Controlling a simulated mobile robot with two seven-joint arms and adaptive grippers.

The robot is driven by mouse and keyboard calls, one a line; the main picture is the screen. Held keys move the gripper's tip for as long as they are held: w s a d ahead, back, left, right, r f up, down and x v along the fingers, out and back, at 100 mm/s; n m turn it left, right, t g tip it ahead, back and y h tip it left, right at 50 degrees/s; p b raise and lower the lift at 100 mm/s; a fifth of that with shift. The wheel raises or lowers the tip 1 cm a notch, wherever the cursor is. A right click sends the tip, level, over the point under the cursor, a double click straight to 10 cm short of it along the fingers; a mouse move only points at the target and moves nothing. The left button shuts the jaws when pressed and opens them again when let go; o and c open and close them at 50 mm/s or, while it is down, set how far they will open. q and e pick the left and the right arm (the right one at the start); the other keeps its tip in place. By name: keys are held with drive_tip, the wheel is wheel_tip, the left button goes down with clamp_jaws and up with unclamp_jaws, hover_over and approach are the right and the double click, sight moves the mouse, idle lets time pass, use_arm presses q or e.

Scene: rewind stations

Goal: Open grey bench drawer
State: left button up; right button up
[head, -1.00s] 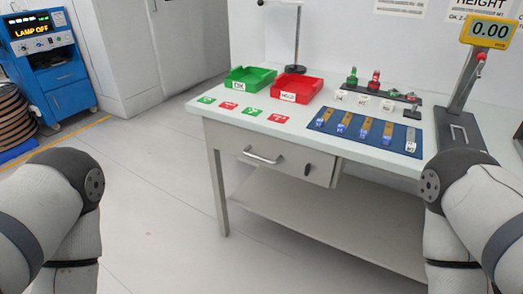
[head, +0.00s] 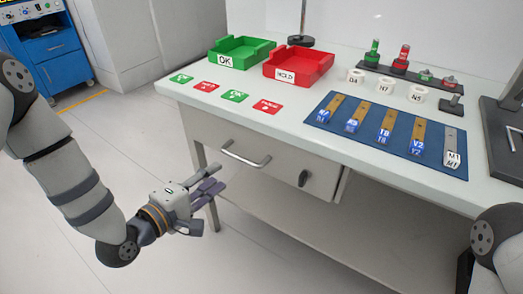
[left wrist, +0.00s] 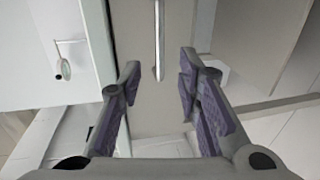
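The grey bench drawer (head: 278,170) sits under the white bench top, its front flush with the frame, so it looks shut. Its silver bar handle (head: 245,160) is on the left part of the front, with a dark latch or knob (head: 304,178) to the right. My left gripper (head: 218,187) is open and empty, left of and slightly below the handle in the head view. In the left wrist view, the handle (left wrist: 158,40) lies ahead, lined up with the gap between the open fingers (left wrist: 160,75), apart from them. My right gripper is out of view.
On the bench top stand a green OK bin (head: 240,54), a red HOLD bin (head: 300,66) and a blue mat (head: 345,143) with labelled strips. A lower shelf (head: 330,222) lies below the drawer. Floor left of the bench is clear. A blue cabinet (head: 55,55) stands at back left.

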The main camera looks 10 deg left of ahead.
sight(240, 157)
use_arm(q)
drive_tip(key=b+x, duration=0.1)
drive_tip(key=x, duration=0.9)
drive_tip(key=shift+w+d, duration=0.15)
drive_tip(key=shift+w, duration=0.2)
clamp_jaws()
